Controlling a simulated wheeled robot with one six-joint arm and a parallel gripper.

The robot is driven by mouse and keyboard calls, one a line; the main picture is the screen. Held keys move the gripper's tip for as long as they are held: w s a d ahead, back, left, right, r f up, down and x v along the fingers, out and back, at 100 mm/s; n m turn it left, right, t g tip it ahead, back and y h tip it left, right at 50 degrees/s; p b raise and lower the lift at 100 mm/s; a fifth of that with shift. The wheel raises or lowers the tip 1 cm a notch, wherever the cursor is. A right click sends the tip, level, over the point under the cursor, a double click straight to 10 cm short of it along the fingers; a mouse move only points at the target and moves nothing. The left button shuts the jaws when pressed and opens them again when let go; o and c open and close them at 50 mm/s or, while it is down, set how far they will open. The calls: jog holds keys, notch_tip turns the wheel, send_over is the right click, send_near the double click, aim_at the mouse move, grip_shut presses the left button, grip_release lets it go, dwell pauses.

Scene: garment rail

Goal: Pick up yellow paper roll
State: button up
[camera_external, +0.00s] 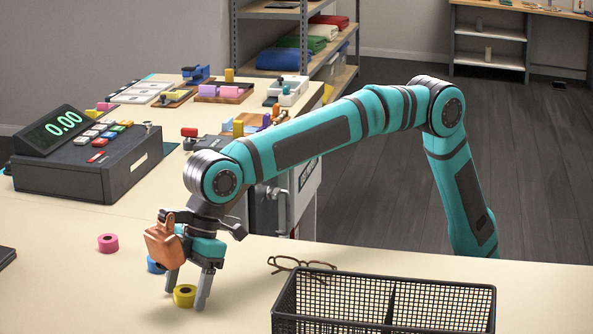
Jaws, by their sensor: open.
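The yellow paper roll (184,296) sits on the near table between the fingers of my gripper (186,296). My gripper points down and is open, with one finger left of the roll and one right of it. I cannot tell whether either finger touches the roll. A blue roll (155,265) stands just behind the gripper, partly hidden by it. A pink roll (108,243) lies farther left on the table.
A black mesh basket (384,303) with a divider stands right of my gripper. Eyeglasses (300,264) lie behind the basket. A cash register (88,155) stands at the back left. The tabletop (70,290) left of the rolls is mostly clear.

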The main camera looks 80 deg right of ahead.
jog(key=c, duration=1.1)
